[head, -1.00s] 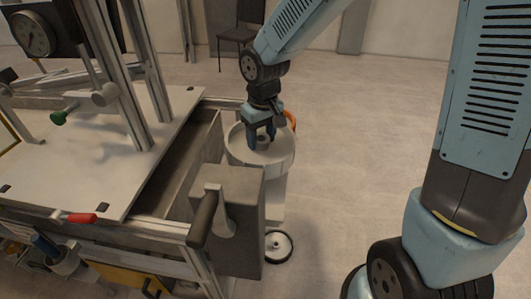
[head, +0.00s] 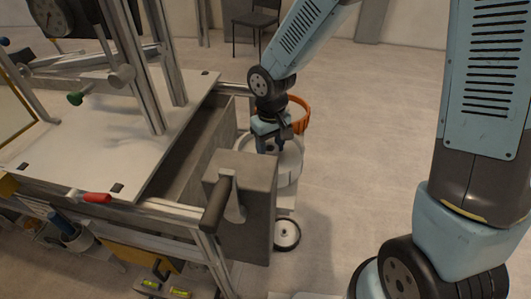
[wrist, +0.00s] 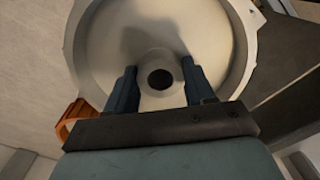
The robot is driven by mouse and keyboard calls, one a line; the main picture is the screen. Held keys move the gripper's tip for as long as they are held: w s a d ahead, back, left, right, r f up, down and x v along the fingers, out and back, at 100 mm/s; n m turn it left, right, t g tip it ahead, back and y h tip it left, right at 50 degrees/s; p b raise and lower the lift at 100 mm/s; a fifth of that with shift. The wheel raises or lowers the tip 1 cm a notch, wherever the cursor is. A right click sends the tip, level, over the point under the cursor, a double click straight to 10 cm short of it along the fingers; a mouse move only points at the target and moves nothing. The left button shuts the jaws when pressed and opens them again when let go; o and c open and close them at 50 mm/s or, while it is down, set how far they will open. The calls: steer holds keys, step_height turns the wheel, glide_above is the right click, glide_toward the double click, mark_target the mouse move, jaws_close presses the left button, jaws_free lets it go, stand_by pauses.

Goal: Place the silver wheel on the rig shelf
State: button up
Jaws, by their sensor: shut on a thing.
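The silver wheel (wrist: 160,98) shows in the wrist view as a pale round hub with a dark centre hole, inside a wide shallow round rim. I cannot tell whether hub and rim are one piece. In the head view the round pale body (head: 287,172) stands right of the rig, behind a grey block. My gripper (head: 270,150) points down into it, shut on the hub. One finger is on each side of the hub in the wrist view (wrist: 158,88). A flat white panel (head: 130,150), possibly the rig shelf, lies left at the rig.
A trough (head: 195,155) runs along the panel. An orange container (head: 300,115) stands behind my gripper. The floor to the right is clear.

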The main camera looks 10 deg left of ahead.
steer(key=shift+f, duration=1.45)
steer(key=o, duration=1.1)
step_height(320, 180, up, 12)
steer(key=d+r+m+t, duration=0.35)
steer(key=d+r, duration=0.75)
steer(key=d, duration=0.5)
steer(key=s+d+r+m, duration=0.1)
steer(key=s+d+r, duration=0.1)
steer(key=s+d, duration=0.1)
steer(key=s+d+r+m+t, duration=0.1)
steer(key=s+d+r+m, duration=0.1)
steer(key=s+d, duration=0.2)
steer(key=s+d+r+m+t, duration=0.1)
steer(key=s+d+r, duration=0.1)
steer(key=d, duration=0.4)
steer(key=shift+s+r+m, duration=0.3)
steer(key=shift+s+m, duration=0.05)
steer(key=shift+s, duration=0.45)
